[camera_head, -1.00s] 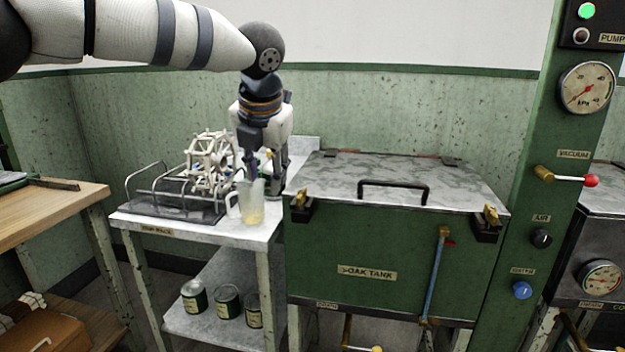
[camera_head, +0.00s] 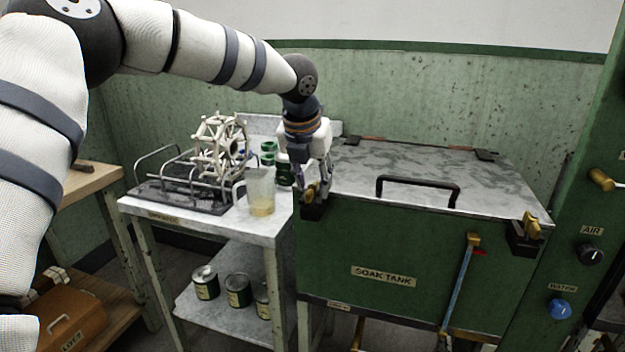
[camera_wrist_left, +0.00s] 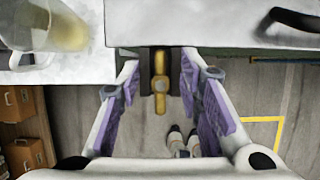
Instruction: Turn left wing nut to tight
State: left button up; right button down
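The soak tank (camera_head: 400,270) is a green box with a grey lid. Its left wing nut (camera_wrist_left: 160,84) is brass, mounted on a dark bracket at the tank's front left corner. In the left wrist view it stands between my fingers, its wings running up and down the picture. My left gripper (camera_head: 314,190) is over that corner, pointing down, and partly hides the nut in the head view. In the left wrist view my left gripper (camera_wrist_left: 159,80) is open, with a gap on each side of the nut. The right wing nut (camera_head: 531,226) is at the front right corner. My right gripper is out of view.
A white side table (camera_head: 235,226) left of the tank holds a beaker (camera_head: 260,192), a wire rack and a reel. The lid handle (camera_head: 418,186) rises right of my gripper. A green panel (camera_head: 570,240) with knobs stands at the right.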

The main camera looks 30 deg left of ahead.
pick_arm(q)
grip_shut()
